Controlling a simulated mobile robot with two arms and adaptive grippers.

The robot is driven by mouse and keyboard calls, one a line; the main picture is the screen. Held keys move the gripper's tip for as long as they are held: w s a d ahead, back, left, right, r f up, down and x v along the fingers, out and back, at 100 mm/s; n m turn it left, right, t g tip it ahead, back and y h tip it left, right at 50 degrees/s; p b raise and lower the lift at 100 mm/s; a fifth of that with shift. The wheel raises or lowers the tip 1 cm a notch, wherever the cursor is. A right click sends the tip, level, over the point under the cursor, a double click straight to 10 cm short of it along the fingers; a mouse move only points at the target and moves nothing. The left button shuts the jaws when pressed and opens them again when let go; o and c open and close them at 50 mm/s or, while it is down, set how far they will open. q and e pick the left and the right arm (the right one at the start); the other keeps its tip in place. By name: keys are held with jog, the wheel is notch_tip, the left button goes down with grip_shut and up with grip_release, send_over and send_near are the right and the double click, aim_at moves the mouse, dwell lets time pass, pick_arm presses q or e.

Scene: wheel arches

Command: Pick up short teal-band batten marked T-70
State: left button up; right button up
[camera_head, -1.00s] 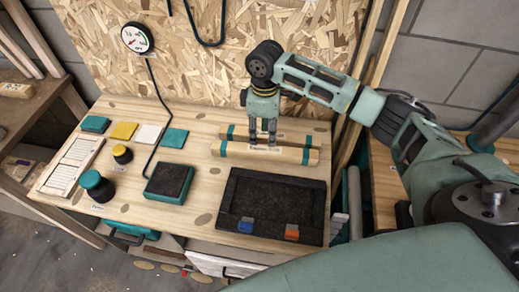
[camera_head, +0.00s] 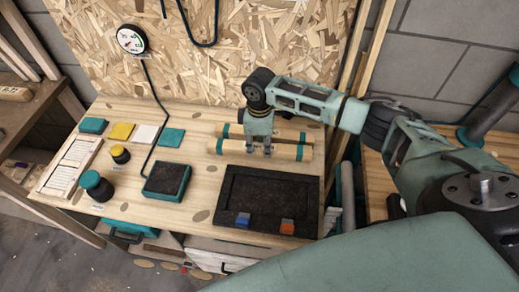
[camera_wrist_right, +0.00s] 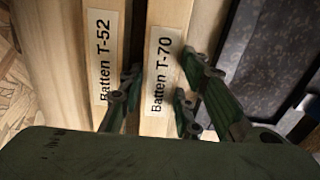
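The batten T-70 (camera_head: 285,151) is a pale wooden bar with teal bands near its ends. It lies on the bench, in front of a similar batten. Its label, "Batten T-70" (camera_wrist_right: 160,75), is readable in the right wrist view. My right gripper (camera_head: 259,150) is over its middle, pointing down. In the wrist view its fingers (camera_wrist_right: 158,100) are apart, on both sides of T-70. Whether they touch the wood is unclear. The other batten (camera_wrist_right: 105,45), labelled T-52, lies alongside, close to one finger. My left gripper is not in view.
A dark tray (camera_head: 230,199) with a blue and an orange piece lies in front of T-70. To the left are a dark-topped teal block (camera_head: 166,181), two round pots and flat colour squares. A chipboard panel (camera_head: 190,70) rises behind the bench.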

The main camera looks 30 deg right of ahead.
grip_shut()
jog(key=shift+r, duration=0.15)
